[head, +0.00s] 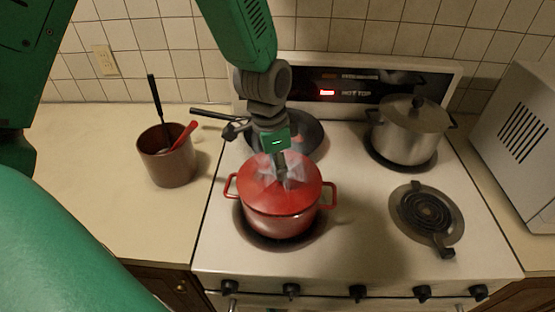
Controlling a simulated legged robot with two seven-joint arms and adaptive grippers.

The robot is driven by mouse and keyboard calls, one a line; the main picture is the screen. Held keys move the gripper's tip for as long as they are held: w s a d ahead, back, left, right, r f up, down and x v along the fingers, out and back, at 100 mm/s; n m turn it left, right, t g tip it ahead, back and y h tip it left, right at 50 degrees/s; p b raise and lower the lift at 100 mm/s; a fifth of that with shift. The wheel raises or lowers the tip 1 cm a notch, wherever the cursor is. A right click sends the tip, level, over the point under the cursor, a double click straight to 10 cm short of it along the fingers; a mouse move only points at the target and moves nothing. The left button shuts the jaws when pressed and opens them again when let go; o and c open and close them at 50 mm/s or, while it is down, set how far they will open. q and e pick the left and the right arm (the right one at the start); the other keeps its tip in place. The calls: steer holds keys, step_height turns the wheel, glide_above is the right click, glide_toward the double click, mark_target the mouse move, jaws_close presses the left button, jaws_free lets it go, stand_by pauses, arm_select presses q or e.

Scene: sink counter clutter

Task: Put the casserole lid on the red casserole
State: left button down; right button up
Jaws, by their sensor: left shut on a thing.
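The red casserole (283,223) stands on the front left burner of the stove, with a loop handle at each side. The red casserole lid (262,191) is over its top and covers the opening. I cannot tell whether the lid is fully seated all around. My left gripper (281,176) points down from above and is shut on the lid's knob at the middle. The knob is mostly hidden by the fingers. My right gripper is not in view.
A dark pan (310,139) sits behind the casserole, its handle reaching left. A lidded steel pot (411,137) is at back right. A brown utensil crock (168,165) stands on the left counter, a grey appliance (519,139) at right.

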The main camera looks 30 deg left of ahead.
arm_select(q)
steer(key=shift+s+d, duration=0.1)
steer(key=shift+d, duration=0.4)
steer(key=shift+a+f, duration=0.35)
steer(key=shift+a, duration=0.3)
steer(key=shift+s+d, duration=0.1)
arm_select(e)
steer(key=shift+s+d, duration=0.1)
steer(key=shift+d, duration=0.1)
arm_select(q)
steer(key=shift+d+f, duration=0.1)
steer(key=shift+d, duration=0.1)
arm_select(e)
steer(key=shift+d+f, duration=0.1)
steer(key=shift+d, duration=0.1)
arm_select(q)
steer(key=c, duration=1.1)
jaws_free()
steer(key=shift+a, duration=0.2)
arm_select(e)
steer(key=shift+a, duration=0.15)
